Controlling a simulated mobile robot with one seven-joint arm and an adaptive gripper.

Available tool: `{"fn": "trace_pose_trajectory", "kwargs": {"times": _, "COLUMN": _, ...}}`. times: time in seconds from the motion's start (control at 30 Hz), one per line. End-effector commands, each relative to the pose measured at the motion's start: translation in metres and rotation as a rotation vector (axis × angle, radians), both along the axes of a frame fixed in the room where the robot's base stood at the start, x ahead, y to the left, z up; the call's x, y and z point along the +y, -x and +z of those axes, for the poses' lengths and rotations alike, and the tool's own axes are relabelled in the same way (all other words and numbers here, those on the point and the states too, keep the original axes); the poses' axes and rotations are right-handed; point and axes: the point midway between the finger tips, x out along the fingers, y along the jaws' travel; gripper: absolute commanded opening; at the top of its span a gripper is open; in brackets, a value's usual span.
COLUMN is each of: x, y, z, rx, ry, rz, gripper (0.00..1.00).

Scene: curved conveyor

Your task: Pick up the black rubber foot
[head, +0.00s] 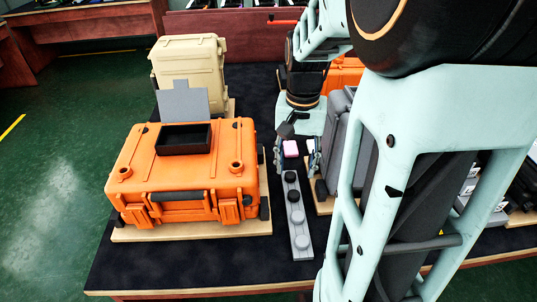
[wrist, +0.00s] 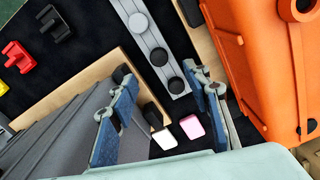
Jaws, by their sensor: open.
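Black round pieces, which look like the rubber feet, sit on a grey strip (head: 300,230). The black piece nearest my gripper (head: 296,164) is at the strip's far end (head: 291,178); a second black piece (head: 293,195) is beside it. In the wrist view the end piece (wrist: 176,85) and the second black piece (wrist: 158,57) lie between the lines of my fingers. My gripper (wrist: 161,78) is open and empty, its fingers spread apart. I cannot tell how high the fingertips are above the strip.
A pink block (wrist: 191,127) and a white block (wrist: 163,140) lie just beyond the strip's end. An orange case (head: 190,185) with a black tray (head: 184,139) stands left. A grey case (head: 338,125) stands close on the right. Grey round pieces (head: 298,216) fill the strip's near part.

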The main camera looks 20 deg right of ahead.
Motion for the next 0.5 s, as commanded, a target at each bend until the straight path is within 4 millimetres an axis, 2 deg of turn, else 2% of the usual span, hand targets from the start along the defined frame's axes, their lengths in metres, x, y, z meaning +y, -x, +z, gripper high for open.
{"fn": "trace_pose_trajectory", "kwargs": {"times": 0.03, "x": 0.000, "y": 0.001, "z": -0.011, "rx": 0.006, "ry": -0.002, "rz": 0.000, "gripper": 0.44}}
{"fn": "trace_pose_trajectory", "kwargs": {"times": 0.2, "x": 0.000, "y": 0.001, "z": -0.038, "rx": 0.005, "ry": -0.002, "rz": -0.001, "gripper": 0.44}}
{"fn": "trace_pose_trajectory", "kwargs": {"times": 0.4, "x": 0.000, "y": 0.000, "z": -0.052, "rx": 0.002, "ry": -0.001, "rz": -0.001, "gripper": 0.44}}
{"fn": "trace_pose_trajectory", "kwargs": {"times": 0.5, "x": -0.002, "y": -0.001, "z": -0.066, "rx": 0.005, "ry": -0.002, "rz": -0.001, "gripper": 0.44}}
